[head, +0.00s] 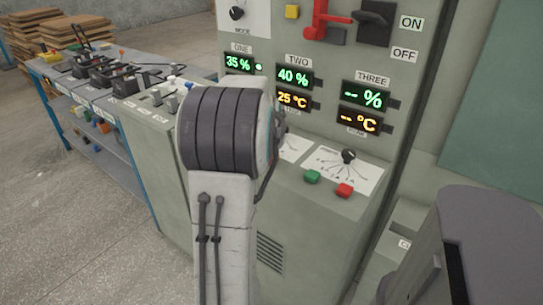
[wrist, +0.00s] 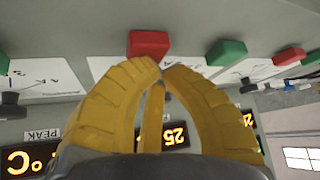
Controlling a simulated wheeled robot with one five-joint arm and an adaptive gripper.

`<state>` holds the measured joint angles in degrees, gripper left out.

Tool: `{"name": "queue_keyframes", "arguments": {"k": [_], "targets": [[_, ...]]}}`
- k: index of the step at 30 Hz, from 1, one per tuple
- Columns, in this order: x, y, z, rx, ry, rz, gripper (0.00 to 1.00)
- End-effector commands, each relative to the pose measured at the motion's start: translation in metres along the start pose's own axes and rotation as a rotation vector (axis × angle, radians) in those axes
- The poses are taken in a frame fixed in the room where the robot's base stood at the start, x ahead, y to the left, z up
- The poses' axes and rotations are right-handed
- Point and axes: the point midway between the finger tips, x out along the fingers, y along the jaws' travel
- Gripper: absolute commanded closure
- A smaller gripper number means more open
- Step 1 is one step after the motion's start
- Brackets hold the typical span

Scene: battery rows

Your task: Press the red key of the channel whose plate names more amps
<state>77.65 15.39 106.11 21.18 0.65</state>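In the wrist view, which is upside down, a red key (wrist: 150,43) sits just beyond the yellow fingertips of my gripper (wrist: 161,66). The fingertips meet with nothing seen between them. I cannot tell whether they touch the key. A green key (wrist: 226,52) is to its right, and another red key (wrist: 287,57) is farther right. In the head view, my arm hides the gripper and the left part of the key shelf. A red key (head: 344,190) and a green key (head: 312,176) show below display THREE (head: 366,96). No amp figures are readable on the plates.
Black knobs (head: 348,156) stand behind the keys on white dial plates. A blue-framed bench (head: 137,180) with equipment stands left. Floor at lower left is clear.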

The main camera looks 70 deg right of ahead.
Motion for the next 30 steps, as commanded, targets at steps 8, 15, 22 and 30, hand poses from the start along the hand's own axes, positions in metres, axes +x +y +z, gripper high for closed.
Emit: {"name": "queue_keyframes", "arguments": {"k": [8, 15, 22, 30], "targets": [[-0.003, 0.000, -0.002, 0.000, -0.003, 0.000, 1.00], [-0.012, 0.000, -0.008, 0.000, -0.003, 0.000, 1.00], [-0.013, 0.000, -0.010, 0.000, -0.002, 0.000, 1.00], [-0.014, 0.000, -0.011, 0.000, -0.001, 0.000, 1.00]]}}
